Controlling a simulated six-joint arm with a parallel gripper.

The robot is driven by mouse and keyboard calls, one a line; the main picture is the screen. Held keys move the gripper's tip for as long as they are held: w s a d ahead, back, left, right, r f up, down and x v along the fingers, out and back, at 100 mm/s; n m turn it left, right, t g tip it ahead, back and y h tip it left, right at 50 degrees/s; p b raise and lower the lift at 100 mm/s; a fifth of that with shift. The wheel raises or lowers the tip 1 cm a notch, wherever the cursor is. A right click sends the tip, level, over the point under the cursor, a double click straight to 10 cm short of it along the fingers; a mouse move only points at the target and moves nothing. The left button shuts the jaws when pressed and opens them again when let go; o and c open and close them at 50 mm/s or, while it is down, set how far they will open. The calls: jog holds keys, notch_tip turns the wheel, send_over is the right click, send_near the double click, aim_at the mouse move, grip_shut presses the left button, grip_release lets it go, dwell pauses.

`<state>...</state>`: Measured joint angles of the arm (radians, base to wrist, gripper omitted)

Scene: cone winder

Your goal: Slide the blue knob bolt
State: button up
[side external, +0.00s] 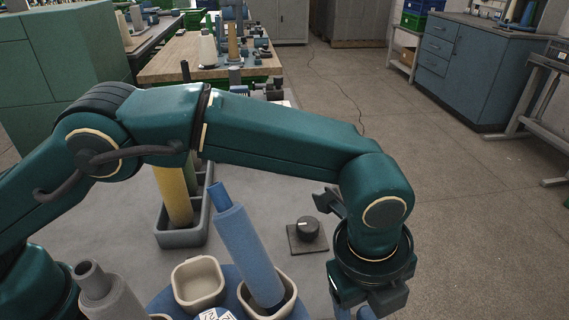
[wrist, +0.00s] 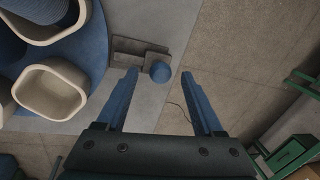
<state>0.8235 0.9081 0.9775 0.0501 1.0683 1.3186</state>
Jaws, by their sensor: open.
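The blue knob (wrist: 160,71) of the bolt shows in the wrist view as a small round blue ball. It sits at the right end of a dark grey bolt plate (wrist: 132,50) near the edge of the grey table. My gripper (wrist: 160,73) is open, with its two blue fingers apart and the knob between their tips in the picture. I cannot tell how far beyond the tips the knob lies. In the side view my gripper (side external: 354,313) points down at the bottom edge, its fingers mostly cut off. I cannot make out the blue knob there.
Cream cups, one shown here (wrist: 50,88), stand on a blue round plate (wrist: 93,52) at the left. A blue cone (side external: 248,245) leans in one cup. A black dial (side external: 308,228) sits on the table left of my gripper. A grey tray (side external: 180,238) holds a yellow tube (side external: 173,195).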

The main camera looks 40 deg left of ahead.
jog(key=shift+w+f, duration=0.1)
jog(key=shift+f, duration=0.55)
jog(key=shift+c, duration=0.3)
grip_shut()
jog(key=shift+r, duration=0.1)
dwell(0.6)
